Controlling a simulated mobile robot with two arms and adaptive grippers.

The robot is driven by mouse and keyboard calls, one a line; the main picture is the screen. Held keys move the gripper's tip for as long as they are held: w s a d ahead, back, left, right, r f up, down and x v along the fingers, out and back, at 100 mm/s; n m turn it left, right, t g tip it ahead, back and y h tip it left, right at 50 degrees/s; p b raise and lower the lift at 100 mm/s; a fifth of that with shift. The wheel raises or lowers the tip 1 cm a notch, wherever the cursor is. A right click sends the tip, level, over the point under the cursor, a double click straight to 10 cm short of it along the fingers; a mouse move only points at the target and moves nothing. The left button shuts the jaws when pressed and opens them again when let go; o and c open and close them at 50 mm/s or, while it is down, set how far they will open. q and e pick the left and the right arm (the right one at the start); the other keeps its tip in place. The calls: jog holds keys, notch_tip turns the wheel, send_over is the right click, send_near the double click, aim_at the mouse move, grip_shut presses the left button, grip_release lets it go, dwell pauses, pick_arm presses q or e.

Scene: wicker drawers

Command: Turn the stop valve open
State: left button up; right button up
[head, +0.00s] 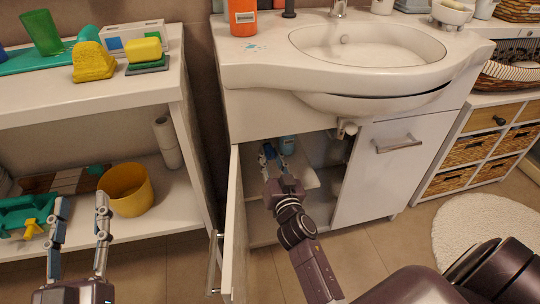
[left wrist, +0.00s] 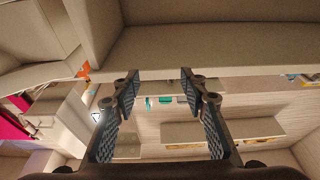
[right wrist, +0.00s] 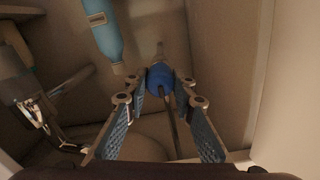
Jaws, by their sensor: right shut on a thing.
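The stop valve (right wrist: 160,78) shows in the right wrist view as a round blue knob on a pipe at the back of the cabinet under the sink. My right gripper (right wrist: 155,82) is shut on it, with a fingertip on each side of the knob. In the head view, my right gripper (head: 268,155) reaches through the open door into the cabinet, and the valve is hard to make out there. My left gripper (head: 82,201) is open and empty in front of the left shelf. It also shows open in the left wrist view (left wrist: 160,75).
The cabinet door (head: 236,225) stands open left of my right arm. A sink (head: 365,45) is above. A yellow bucket (head: 130,190) stands on the shelf near my left gripper.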

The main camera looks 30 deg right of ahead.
grip_shut()
